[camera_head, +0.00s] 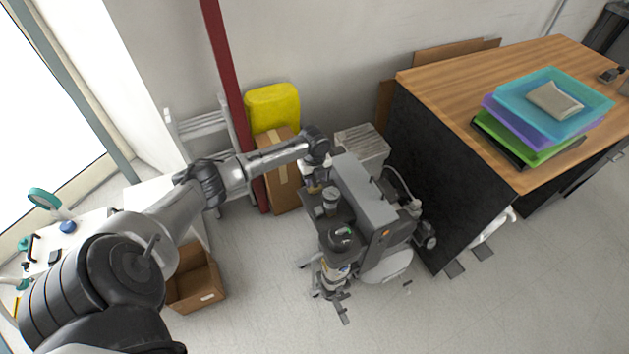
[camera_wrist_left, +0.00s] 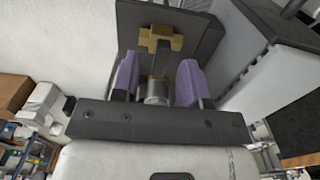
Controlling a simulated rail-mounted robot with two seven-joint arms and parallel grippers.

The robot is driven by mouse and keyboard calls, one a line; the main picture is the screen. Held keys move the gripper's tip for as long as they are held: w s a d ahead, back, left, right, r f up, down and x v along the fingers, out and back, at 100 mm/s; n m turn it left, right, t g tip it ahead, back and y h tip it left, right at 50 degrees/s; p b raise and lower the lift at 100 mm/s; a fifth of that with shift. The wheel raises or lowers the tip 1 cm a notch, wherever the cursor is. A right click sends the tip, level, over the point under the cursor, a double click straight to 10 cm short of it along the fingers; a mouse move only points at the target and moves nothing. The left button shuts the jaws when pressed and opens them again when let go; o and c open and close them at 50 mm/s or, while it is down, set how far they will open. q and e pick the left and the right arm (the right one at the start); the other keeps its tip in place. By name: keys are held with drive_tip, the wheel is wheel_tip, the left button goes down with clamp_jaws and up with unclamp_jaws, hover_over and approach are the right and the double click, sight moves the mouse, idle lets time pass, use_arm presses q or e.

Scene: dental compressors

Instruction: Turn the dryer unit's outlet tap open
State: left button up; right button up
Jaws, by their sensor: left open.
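The dryer unit (camera_head: 368,195) is a grey box-shaped machine on the floor in the middle of the head view. My left gripper (camera_head: 315,184) is at its left upper side. In the left wrist view, the gripper (camera_wrist_left: 157,78) is open, with one purple pad on either side of the outlet tap. The tap shows a brass-coloured body (camera_wrist_left: 160,38), a dark lever between the pads and a silver round part (camera_wrist_left: 157,88) below. Gaps show between both pads and the tap. The tap is mostly hidden by the gripper in the head view. My right gripper is not in view.
A wooden-topped bench (camera_head: 440,78) with stacked coloured trays (camera_head: 548,105) stands right of the unit. A yellow canister (camera_head: 272,104), a tall cardboard box (camera_head: 281,180) and a red post (camera_head: 229,90) stand behind my left arm. An open carton (camera_head: 197,285) sits on the floor at left.

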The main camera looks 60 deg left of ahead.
use_arm(q)
drive_tip(key=shift+f, duration=0.55)
clamp_jaws()
